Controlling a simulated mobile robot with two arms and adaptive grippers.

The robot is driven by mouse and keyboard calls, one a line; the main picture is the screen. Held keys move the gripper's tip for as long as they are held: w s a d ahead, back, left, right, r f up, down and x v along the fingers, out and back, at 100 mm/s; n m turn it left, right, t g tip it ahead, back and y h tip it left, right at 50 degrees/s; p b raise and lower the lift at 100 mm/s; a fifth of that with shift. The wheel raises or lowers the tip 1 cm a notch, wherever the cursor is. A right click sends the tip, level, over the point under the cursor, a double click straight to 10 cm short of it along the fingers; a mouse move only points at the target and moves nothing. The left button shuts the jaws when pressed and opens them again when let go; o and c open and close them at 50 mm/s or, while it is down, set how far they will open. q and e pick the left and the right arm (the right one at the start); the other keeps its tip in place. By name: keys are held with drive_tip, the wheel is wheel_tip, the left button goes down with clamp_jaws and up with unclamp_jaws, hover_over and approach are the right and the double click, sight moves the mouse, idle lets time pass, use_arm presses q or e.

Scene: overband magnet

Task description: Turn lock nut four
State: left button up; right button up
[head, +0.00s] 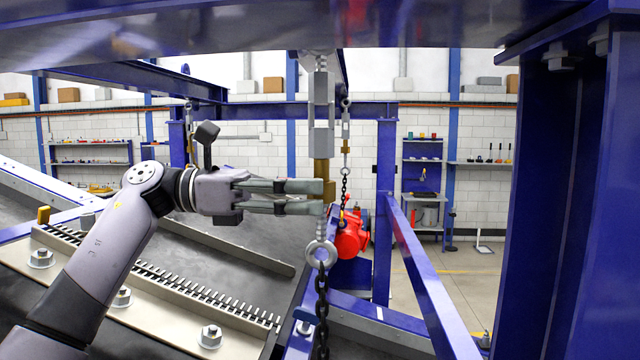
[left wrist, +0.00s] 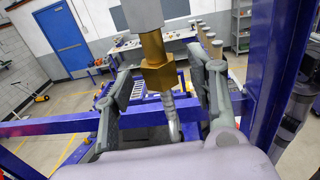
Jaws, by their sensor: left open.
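A brass-coloured lock nut (head: 321,170) sits on a vertical hanger rod, below a grey hexagonal turnbuckle body (head: 321,115). Which number the nut carries cannot be told. In the left wrist view the nut (left wrist: 157,75) shows between the two fingers, with gaps on both sides. My left gripper (head: 322,197) reaches in from the left, level with the nut's lower part. It is open, and its fingertips overlap the rod in the head view. An eye (head: 321,254) and a dark chain (head: 321,305) hang below. My right gripper is not in view.
A blue steel frame surrounds the hanger, with a thick column (head: 565,200) at the right and a sloping rail (head: 425,270). A second hanger with chain (head: 345,150) and a red motor-like part (head: 352,234) stand behind. The conveyor edge with bolts (head: 210,337) lies lower left.

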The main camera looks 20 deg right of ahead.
use_arm(q)
drive_tip(key=v, duration=0.5)
drive_tip(key=shift+a, duration=0.4)
drive_tip(key=shift+o, duration=0.4)
drive_tip(key=o, duration=0.5)
drive_tip(key=v, duration=1.1)
drive_tip(key=shift+w+a, duration=0.15)
drive_tip(key=shift+a, duration=0.2)
drive_tip(key=shift+a+f, duration=0.1)
drive_tip(key=shift+a, duration=0.1)
